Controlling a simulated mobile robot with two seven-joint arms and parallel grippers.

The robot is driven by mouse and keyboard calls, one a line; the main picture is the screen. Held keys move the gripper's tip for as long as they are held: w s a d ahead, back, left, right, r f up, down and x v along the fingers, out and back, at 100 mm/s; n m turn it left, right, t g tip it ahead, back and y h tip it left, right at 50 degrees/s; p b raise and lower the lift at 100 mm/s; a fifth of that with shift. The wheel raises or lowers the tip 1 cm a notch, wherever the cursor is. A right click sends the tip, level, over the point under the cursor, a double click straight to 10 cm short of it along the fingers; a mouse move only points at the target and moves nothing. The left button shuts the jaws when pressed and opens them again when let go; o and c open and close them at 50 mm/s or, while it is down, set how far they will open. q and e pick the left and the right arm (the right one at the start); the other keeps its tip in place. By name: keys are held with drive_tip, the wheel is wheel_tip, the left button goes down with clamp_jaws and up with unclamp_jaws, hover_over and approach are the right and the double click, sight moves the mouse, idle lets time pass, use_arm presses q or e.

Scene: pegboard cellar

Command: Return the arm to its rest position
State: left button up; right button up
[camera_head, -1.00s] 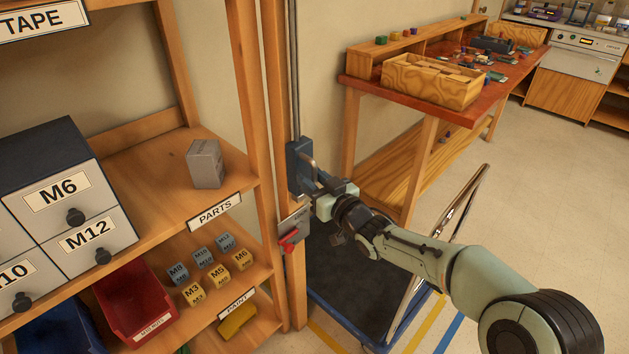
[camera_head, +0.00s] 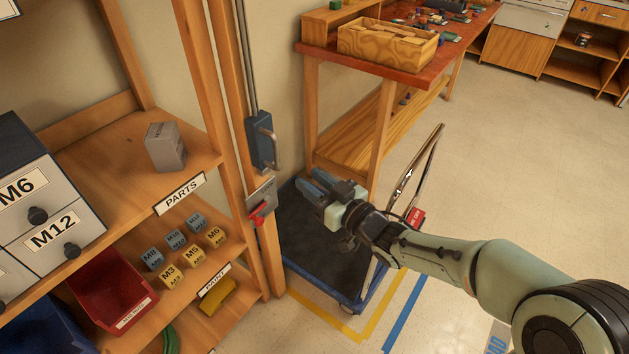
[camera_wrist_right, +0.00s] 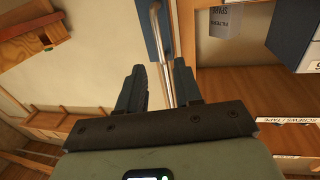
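My right arm comes in from the lower right in the head view. Its gripper (camera_head: 319,185) is empty and hangs in the air, with the dark platform of a blue cart behind it. In the right wrist view the two fingers (camera_wrist_right: 158,88) stand apart with a gap between them. A blue box with a metal handle (camera_head: 265,142) sits on a vertical rail to the left of the gripper, clear of it. The handle also shows beyond the fingers in the wrist view (camera_wrist_right: 160,50). My left gripper is not in view.
A wooden shelf (camera_head: 120,165) with drawers, a grey block (camera_head: 165,147) and small labelled cubes stands at the left. A red lever (camera_head: 257,213) is on the post. The blue cart (camera_head: 350,300) is below my gripper. A workbench (camera_head: 340,52) stands behind; open floor lies right.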

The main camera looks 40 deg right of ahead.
idle(0.4)
